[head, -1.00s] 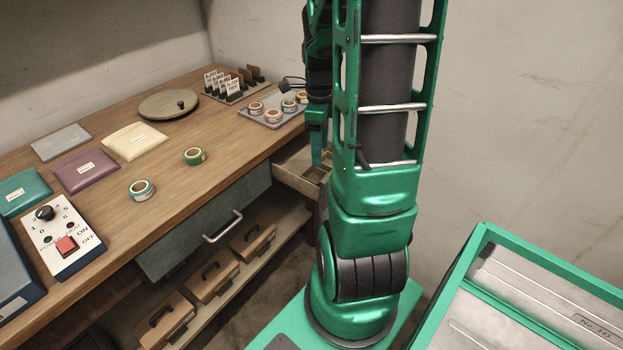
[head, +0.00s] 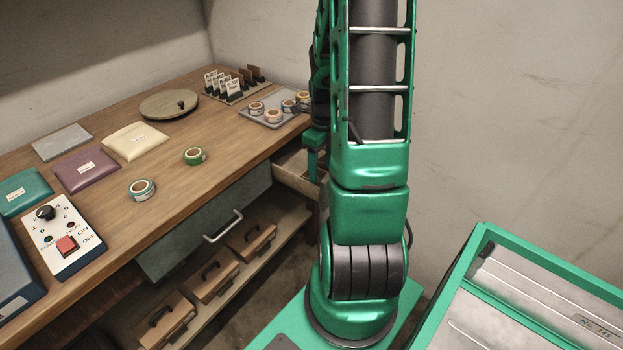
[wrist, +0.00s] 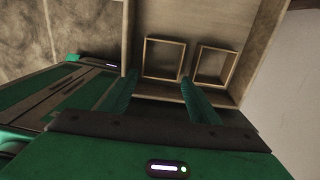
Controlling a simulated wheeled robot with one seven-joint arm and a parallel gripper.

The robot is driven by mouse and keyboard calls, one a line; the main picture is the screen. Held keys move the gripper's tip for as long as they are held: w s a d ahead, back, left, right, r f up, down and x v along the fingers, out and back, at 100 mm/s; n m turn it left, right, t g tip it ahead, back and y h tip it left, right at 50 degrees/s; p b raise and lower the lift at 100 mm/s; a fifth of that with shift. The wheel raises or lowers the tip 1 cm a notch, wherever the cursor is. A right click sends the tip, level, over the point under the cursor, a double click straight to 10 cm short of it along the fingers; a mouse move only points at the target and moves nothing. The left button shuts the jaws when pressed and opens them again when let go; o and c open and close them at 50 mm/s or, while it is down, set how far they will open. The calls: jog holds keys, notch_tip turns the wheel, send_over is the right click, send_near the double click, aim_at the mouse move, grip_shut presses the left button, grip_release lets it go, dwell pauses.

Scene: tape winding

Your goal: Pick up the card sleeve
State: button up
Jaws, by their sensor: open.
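Two square, hollow tan card sleeves lie side by side in an open drawer (wrist: 129,40) in the wrist view: a left one (wrist: 165,41) and a right one (wrist: 236,68). My gripper (wrist: 159,77) is open and empty, its two teal fingertips at the near edge of the left sleeve, one toward each side of it. I cannot tell whether they touch it. In the head view my gripper (head: 314,177) is low at the drawer (head: 290,172), partly behind my arm; the sleeves are hidden there.
The drawer walls stand close around the sleeves. On the bench (head: 110,225) are a green tape roll (head: 194,156), a tray of rolls (head: 271,122), a card rack (head: 237,91), a turntable (head: 168,104), flat pouches and a switch box (head: 60,240). A grey drawer (head: 205,225) sticks out below.

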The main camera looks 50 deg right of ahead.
aim_at(321, 176)
jog(key=shift+f, duration=1.95)
jog(key=c, duration=0.7)
notch_tip(321, 176, up, 10)
jog(key=shift+r, duration=0.1)
